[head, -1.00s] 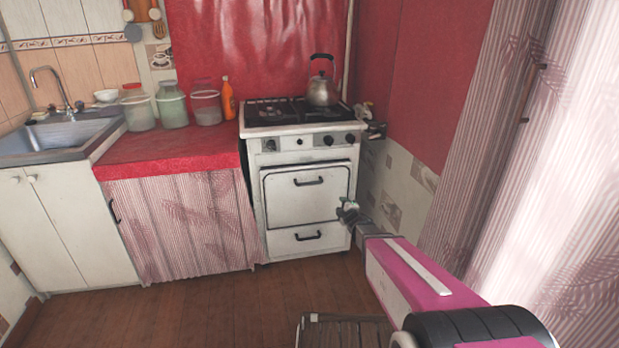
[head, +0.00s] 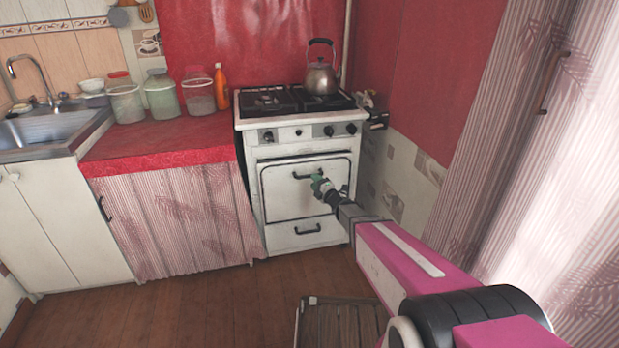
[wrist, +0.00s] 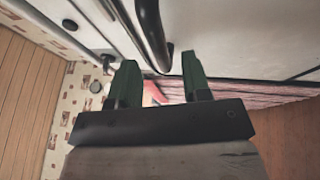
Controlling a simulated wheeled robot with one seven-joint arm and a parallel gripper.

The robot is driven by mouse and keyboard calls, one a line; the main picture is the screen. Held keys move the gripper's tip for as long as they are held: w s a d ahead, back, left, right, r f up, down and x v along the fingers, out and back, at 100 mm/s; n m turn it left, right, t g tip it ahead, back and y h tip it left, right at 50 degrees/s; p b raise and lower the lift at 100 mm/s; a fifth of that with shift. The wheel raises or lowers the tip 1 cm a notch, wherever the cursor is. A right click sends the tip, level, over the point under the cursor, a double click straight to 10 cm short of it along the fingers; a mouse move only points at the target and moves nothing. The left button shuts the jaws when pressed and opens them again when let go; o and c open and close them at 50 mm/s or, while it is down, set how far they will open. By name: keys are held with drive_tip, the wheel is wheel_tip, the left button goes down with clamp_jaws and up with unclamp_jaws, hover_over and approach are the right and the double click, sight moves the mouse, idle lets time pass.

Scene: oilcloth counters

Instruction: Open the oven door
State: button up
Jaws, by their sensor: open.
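The white oven door (head: 285,196) is closed on the front of the stove. Its dark bar handle (head: 305,174) runs across the upper part of the door. My gripper (head: 318,182) is in front of the door, close below the handle in the head view. In the wrist view my gripper (wrist: 158,80) shows two green fingers spread apart with nothing between them. The handle (wrist: 152,32) appears there just beyond the fingertips, nearly in line with the gap. I cannot tell whether a finger touches it.
A kettle (head: 322,77) stands on the stove top. A lower drawer (head: 307,233) with its own handle is under the door. A red-topped counter (head: 160,148) adjoins the stove at left. A slatted wooden piece (head: 340,325) is on the floor in front.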

drive_tip(key=x, duration=0.4)
drive_tip(key=shift+w+a, duration=0.2)
drive_tip(key=shift+w, duration=0.1)
clamp_jaws()
drive_tip(key=s+d+f+n+t+y, duration=0.1)
drive_tip(key=s+d+f+y, duration=0.1)
drive_tip(key=s+f, duration=0.4)
drive_tip(key=s+d+f+n+t+y, duration=0.1)
drive_tip(key=s+d+f+y, duration=0.1)
drive_tip(key=s+f, duration=0.5)
drive_tip(key=shift+s+d+n, duration=0.4)
drive_tip(key=shift+s+d, duration=0.1)
drive_tip(key=shift+s, duration=1.65)
